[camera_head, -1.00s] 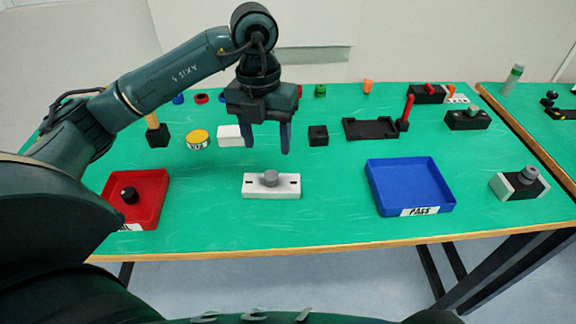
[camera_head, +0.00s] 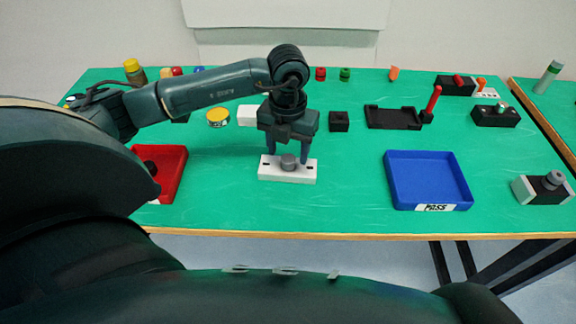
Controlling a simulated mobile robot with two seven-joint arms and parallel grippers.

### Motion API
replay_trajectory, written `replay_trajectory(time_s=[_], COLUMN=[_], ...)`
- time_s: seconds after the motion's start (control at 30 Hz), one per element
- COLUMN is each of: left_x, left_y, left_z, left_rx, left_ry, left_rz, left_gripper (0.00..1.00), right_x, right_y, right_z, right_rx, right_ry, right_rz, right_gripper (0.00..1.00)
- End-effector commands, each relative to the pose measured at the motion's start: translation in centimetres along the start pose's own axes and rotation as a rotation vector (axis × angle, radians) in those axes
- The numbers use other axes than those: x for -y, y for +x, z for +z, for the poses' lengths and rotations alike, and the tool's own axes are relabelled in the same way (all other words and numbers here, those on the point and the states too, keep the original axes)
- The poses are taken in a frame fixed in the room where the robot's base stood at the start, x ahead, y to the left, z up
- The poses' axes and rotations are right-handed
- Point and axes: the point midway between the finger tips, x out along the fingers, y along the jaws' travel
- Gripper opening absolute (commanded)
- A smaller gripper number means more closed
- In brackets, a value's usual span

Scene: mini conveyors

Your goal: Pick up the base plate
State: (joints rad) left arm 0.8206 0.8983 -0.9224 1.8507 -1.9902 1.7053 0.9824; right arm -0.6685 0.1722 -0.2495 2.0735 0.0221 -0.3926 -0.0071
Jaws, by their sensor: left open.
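The base plate appears to be the white rectangular plate (camera_head: 307,174) with dark slots, lying flat on the green table. A grey round knob (camera_head: 289,162) stands at its middle. My left gripper (camera_head: 287,156) points down at the plate, fingers apart, one to each side of the knob as seen here. The fingertips are close to the plate's far edge; I cannot tell whether they touch it. My right gripper is not in view.
A red tray (camera_head: 172,182) with a black part inside, partly hidden by my arm, is to the left. A blue tray (camera_head: 392,192) marked PASS is to the right. Green table is clear around the plate.

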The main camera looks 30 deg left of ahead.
Motion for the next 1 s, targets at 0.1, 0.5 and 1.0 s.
replay_trajectory(time_s=[0.1, 0.5, 1.0], left_x=[0.0, 0.0, 0.0], left_y=[1.6, 2.4, 2.3], left_z=[0.0, 0.0, 0.0], left_rx=[-0.003, 0.0, 0.0], left_ry=[0.0, 0.001, 0.001], left_rz=[0.0, 0.0, 0.0], left_gripper=[0.55, 0.5, 0.09], right_x=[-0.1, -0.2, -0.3], right_y=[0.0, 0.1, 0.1], right_z=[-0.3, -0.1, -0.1], right_rx=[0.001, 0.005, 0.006], right_ry=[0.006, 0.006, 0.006], right_rz=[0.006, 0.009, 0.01], right_gripper=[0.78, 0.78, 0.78])
